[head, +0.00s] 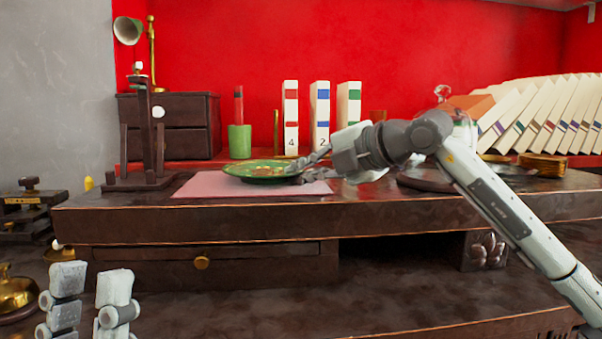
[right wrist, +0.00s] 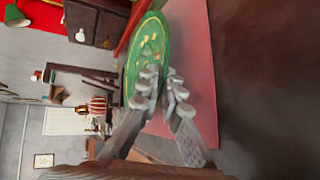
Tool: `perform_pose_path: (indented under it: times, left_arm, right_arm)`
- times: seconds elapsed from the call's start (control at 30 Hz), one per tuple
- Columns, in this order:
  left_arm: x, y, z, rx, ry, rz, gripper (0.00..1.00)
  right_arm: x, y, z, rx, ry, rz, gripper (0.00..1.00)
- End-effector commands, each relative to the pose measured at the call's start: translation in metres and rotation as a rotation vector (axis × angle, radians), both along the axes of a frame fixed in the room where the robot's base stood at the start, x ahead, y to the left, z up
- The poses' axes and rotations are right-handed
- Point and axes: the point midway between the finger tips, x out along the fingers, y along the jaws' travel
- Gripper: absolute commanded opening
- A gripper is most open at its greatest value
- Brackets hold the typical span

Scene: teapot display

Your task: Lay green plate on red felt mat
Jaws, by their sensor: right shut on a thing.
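The green plate (head: 250,174) has a small pattern in its middle and is above the pinkish-red felt mat (head: 205,190) on the dark wooden desk. My right gripper (head: 303,171) is shut on the plate's right rim. The right wrist view shows its fingers (right wrist: 160,92) at the edge of the plate (right wrist: 146,50), with the mat (right wrist: 200,75) beyond it. The plate looks nearly level and very low; I cannot tell whether its underside touches the mat. My left gripper (head: 90,298) is at the lower left, its fingers apart and empty, away from the plate.
A dark wooden stand (head: 145,150) is left of the mat. A green cup (head: 240,142) and upright white binders (head: 320,115) stand behind it. A round dark tray (head: 420,180) lies to the right. Leaning books (head: 550,110) fill the back right.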

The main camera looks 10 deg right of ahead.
Motion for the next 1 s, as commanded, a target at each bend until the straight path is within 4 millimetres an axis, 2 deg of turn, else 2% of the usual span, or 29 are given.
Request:
perform_pose_path:
  times: [0.03,0.3,0.6,0.8,1.0]
  left_arm:
    - [0.000,0.000,-0.002,0.000,0.000,0.000,0.29]
    - [0.000,0.000,-0.006,0.000,0.000,0.000,0.29]
    - [0.000,0.000,-0.007,0.000,0.000,0.000,0.29]
    - [0.000,0.000,-0.007,0.000,0.000,0.000,0.29]
    - [0.000,0.000,-0.007,0.000,0.000,0.000,0.29]
  right_arm:
    - [0.000,0.001,-0.007,-0.005,0.010,0.001,0.00]
    - [-0.001,0.001,-0.017,-0.011,0.019,0.003,0.00]
    - [-0.001,0.002,-0.019,-0.011,0.023,0.005,0.00]
    - [-0.001,0.002,-0.019,-0.010,0.022,0.005,0.27]
    - [-0.001,0.002,-0.020,-0.011,0.025,0.005,0.29]
